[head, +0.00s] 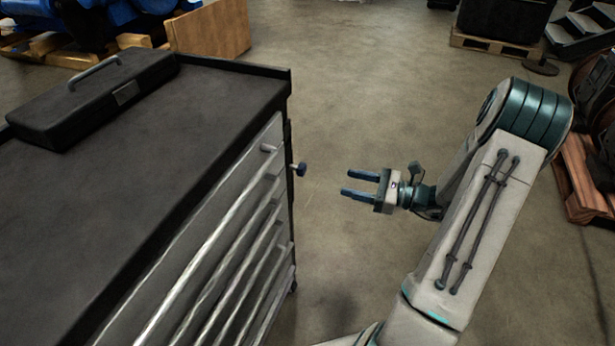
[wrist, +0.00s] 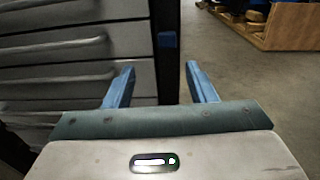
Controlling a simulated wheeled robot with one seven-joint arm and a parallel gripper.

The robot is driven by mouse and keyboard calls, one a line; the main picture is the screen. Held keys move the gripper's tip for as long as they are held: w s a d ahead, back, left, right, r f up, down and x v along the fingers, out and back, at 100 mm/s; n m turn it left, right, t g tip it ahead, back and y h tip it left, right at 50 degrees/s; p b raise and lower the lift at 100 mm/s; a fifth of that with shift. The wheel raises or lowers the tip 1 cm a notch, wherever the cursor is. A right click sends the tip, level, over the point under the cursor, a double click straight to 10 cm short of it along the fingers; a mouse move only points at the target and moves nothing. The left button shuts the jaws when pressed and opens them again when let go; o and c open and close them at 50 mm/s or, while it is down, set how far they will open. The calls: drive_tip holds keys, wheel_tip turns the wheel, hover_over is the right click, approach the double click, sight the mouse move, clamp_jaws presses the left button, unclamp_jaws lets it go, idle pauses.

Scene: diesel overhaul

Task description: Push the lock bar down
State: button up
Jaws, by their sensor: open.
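The lock bar (wrist: 166,80) is a dark upright strip along the right front edge of the grey tool cabinet. My gripper (head: 344,182) is open and empty, to the right of the knob with a clear gap. In the wrist view its two blue fingers (wrist: 160,68) point toward the cabinet, and the knob appears between and beyond their tips. The lower part of the bar is hidden behind my gripper in the wrist view.
The cabinet's drawers have long metal handles (head: 236,240). A black toolbox (head: 95,98) lies on the dark cabinet top (head: 190,130). A wooden crate (head: 208,32) stands behind. The floor (head: 390,110) around my gripper is clear. A pallet (head: 580,185) is at the far right.

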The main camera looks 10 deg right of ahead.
sight(305, 169)
drive_tip(key=shift+m+t, duration=0.3)
drive_tip(key=shift+t, duration=0.1)
drive_tip(key=x, duration=0.8)
drive_tip(key=b+x, duration=0.1)
drive_tip(key=x, duration=0.4)
drive_tip(key=shift+w+d+f, duration=0.1)
drive_tip(key=shift+w+f, duration=0.15)
drive_tip(key=shift+w, duration=0.15)
